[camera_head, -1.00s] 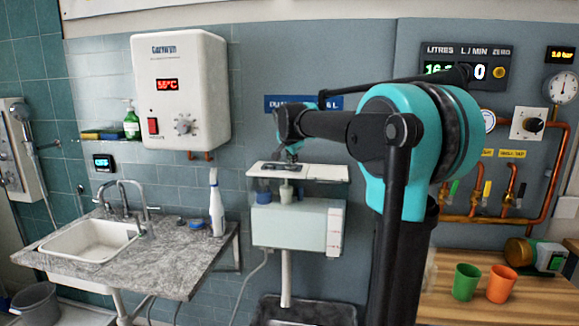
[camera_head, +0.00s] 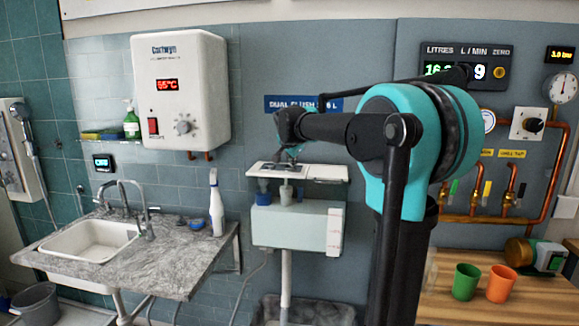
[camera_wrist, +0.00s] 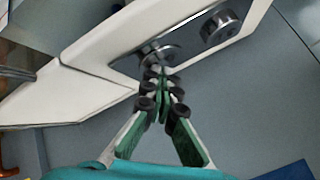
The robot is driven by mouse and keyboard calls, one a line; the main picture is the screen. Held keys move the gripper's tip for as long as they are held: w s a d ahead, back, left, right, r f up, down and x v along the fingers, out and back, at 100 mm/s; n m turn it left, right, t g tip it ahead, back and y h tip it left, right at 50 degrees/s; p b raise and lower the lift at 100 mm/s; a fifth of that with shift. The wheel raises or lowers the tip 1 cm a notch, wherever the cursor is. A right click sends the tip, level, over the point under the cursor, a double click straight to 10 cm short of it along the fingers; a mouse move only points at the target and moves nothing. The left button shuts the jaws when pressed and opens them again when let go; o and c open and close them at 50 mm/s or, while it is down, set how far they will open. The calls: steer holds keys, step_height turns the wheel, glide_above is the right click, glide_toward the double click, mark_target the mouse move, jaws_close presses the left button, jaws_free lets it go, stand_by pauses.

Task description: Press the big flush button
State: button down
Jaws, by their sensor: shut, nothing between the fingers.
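The white cistern lid (camera_head: 325,172) stands raised above the pale cistern body (camera_head: 285,228), under the dual-flush sign (camera_head: 303,104). In the wrist view the lid (camera_wrist: 110,48) carries two round metal buttons. One button (camera_wrist: 152,53) is at my fingertips and partly hidden by them; the other button (camera_wrist: 220,27) is to the right, clear of the fingers. I cannot tell for sure which is the big flush button. My gripper (camera_wrist: 163,76) is shut and empty, its tips at or very near the first button. In the head view my gripper (camera_head: 291,155) is over the lid.
A water heater (camera_head: 180,90) hangs at the left above a sink (camera_head: 90,240) and a spray bottle (camera_head: 216,205). A litres display (camera_head: 464,70), pipes and a gauge (camera_head: 561,87) are at the right. A green cup (camera_head: 466,281) and an orange cup (camera_head: 501,283) stand on a bench.

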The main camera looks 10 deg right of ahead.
steer(key=shift+r, duration=0.4)
stand_by(0.4)
steer(key=shift+r, duration=3.05)
